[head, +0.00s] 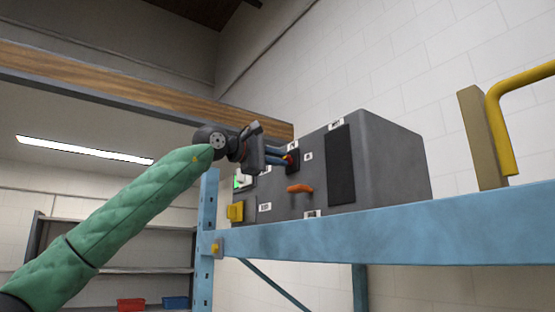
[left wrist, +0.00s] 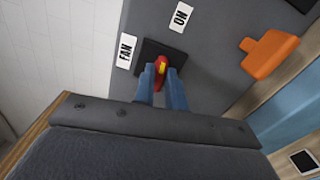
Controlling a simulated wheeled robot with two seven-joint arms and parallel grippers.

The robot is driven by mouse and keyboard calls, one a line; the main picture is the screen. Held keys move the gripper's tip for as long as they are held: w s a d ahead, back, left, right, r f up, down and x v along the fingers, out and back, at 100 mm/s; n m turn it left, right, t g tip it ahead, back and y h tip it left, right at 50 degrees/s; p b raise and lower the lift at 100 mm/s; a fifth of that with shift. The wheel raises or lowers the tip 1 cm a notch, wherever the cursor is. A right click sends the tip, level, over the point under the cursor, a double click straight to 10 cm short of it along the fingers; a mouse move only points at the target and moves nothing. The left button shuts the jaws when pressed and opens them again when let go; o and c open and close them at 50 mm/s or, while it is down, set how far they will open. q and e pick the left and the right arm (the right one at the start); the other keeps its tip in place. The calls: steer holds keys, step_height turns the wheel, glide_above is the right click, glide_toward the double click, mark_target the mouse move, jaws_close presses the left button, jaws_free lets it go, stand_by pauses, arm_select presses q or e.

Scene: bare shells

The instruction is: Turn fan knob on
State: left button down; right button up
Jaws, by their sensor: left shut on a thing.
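The fan knob is red with a yellow mark and sits on a black square plate (left wrist: 178,54) on the grey control box (head: 390,160). In the left wrist view the knob (left wrist: 161,69) lies beside a "FAN" label (left wrist: 126,50) and an "ON" label (left wrist: 181,16). In the head view the knob (head: 291,160) shows as a small red spot at the fingertips. My left gripper (head: 285,159) is shut on the knob, with its blue fingers on either side of it; the fingers also show in the left wrist view (left wrist: 161,85). My right gripper is not in view.
An orange handle (head: 300,188), a yellow knob (head: 236,211) and a green-lit switch (head: 240,181) are on the same box. A blue rack beam (head: 400,235) runs in front of it. A yellow rail (head: 500,120) stands at right.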

arm_select(q)
steer(key=shift+m, duration=0.7)
steer(key=shift+f, duration=0.1)
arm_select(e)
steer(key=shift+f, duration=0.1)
arm_select(q)
steer(key=c, duration=1.4)
jaws_free()
steer(key=shift+c, duration=0.2)
